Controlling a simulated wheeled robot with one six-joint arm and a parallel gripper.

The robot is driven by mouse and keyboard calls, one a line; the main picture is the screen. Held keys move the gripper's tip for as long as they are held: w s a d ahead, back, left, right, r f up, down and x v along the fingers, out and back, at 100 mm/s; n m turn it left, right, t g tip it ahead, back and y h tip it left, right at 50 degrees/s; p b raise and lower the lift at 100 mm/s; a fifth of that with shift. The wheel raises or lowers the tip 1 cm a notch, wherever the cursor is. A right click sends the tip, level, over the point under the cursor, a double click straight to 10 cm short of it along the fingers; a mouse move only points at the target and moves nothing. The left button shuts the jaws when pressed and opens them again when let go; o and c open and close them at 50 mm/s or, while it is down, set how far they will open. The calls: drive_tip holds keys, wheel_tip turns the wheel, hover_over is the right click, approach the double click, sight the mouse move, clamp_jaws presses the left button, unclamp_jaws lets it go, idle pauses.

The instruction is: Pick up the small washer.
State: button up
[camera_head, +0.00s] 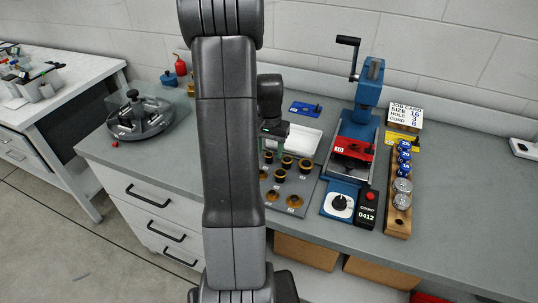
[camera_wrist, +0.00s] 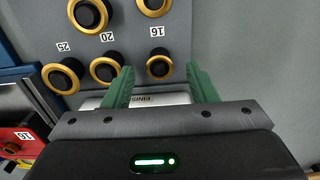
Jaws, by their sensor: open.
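In the wrist view, a small gold ring, the likely washer (camera_wrist: 159,69), sits by the label 16 on the grey board, around or under a black centre piece. It lies between the green fingers of my gripper (camera_wrist: 160,76), which are open and apart from it on both sides. I cannot tell the height of the fingertips above it. In the head view, my gripper (camera_head: 271,152) is over the back left of the board (camera_head: 312,187), and the small ring there is partly hidden by it. Larger gold rings with black centres stand by labels 20 (camera_wrist: 106,69) and 25 (camera_wrist: 64,77).
A white tray (camera_head: 304,140) lies behind the board. A blue press (camera_head: 369,85) with a red plate (camera_head: 352,150) stands to the right, beside a counter box (camera_head: 367,208) and a wooden rack (camera_head: 398,222). A round grey fixture (camera_head: 140,118) is at left. Bench space at right is clear.

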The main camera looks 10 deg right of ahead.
drive_tip(key=c, duration=1.1)
